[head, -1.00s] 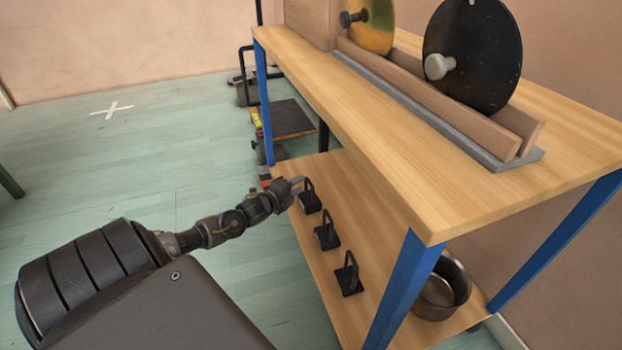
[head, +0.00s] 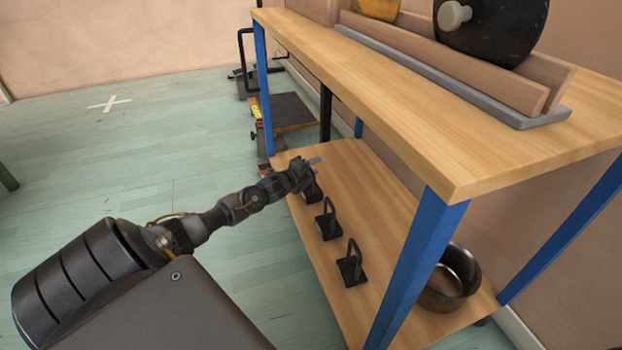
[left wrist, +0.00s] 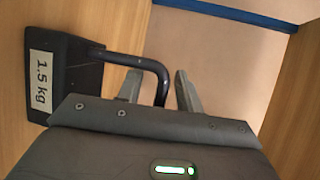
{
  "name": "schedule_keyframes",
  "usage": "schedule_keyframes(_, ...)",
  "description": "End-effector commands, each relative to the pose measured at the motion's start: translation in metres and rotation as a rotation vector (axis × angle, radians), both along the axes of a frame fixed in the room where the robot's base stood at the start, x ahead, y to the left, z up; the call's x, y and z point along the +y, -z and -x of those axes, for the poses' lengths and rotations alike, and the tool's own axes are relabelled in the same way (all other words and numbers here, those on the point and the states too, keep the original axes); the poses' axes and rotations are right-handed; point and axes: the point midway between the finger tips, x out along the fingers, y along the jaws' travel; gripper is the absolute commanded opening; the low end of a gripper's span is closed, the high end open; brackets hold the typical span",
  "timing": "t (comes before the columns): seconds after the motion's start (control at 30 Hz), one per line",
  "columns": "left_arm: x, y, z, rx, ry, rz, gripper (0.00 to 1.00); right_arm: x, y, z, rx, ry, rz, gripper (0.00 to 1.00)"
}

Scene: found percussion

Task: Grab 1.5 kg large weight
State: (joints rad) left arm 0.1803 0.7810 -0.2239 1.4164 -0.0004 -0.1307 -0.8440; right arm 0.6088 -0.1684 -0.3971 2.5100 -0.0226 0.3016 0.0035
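The weight labelled 1.5 kg (left wrist: 62,75) is dark with a bent bar handle (left wrist: 135,60) and fills the left of the left wrist view. In the head view, the farthest of three dark handled weights (head: 313,194) stands on the lower shelf, partly hidden by my left gripper (head: 308,165). In the left wrist view my left gripper (left wrist: 158,92) is open, its fingertips apart with part of the handle between them. I cannot tell whether a finger touches the handle. My right gripper is out of view.
Two other weights, a middle one (head: 328,226) and a nearer one (head: 351,270), stand in a row on the lower shelf (head: 300,240). A metal bowl (head: 455,280) is at the right. The upper shelf (head: 440,130) and blue legs (head: 415,265) enclose the space.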

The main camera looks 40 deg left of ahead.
Motion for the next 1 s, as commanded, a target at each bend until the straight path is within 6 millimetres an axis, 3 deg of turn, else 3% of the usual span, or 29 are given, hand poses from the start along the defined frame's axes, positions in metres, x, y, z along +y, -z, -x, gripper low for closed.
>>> schedule_keyframes(0.07,0.0000,-0.0005,0.0001,0.000,0.000,0.000,0.36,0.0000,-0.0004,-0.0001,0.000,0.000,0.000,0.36)
schedule_keyframes(0.37,-0.0006,-0.0004,-0.0002,-0.001,0.001,0.000,0.00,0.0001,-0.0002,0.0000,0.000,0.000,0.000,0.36)
schedule_keyframes(1.0,-0.0010,0.0002,0.0000,0.001,0.002,0.000,0.00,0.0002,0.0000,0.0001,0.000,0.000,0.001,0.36)
